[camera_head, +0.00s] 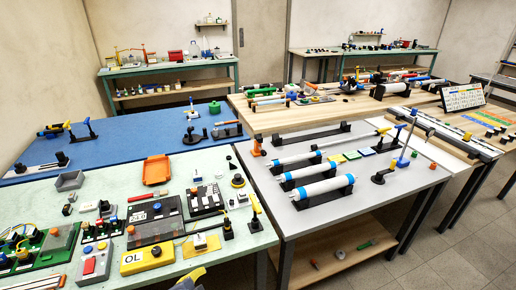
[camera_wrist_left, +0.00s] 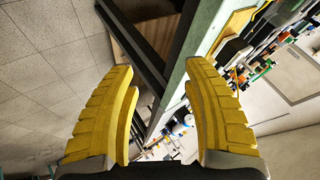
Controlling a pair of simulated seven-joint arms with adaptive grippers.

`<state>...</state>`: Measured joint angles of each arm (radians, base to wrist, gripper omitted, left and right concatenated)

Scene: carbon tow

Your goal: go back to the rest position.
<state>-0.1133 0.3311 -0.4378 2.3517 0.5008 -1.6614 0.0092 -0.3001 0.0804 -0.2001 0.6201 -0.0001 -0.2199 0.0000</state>
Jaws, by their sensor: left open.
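My left gripper (camera_wrist_left: 160,72) fills the lower part of the left wrist view. Its two yellow ribbed fingers are spread wide apart, with nothing between them. In the head view, a small yellow and grey gripper part (camera_head: 191,277) shows at the bottom edge, at the front edge of the green table; most of it is cut off, and I cannot tell from it alone which arm it belongs to. My right gripper is not identifiable in either view.
The green table (camera_head: 40,193) carries an orange tray (camera_head: 156,170), a yellow OL box (camera_head: 147,257) and several devices. A grey table (camera_head: 340,215) holds blue-white cylinders (camera_head: 323,188) on black stands. In the left wrist view, a table edge and leg (camera_wrist_left: 135,45) lie beyond the fingers.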

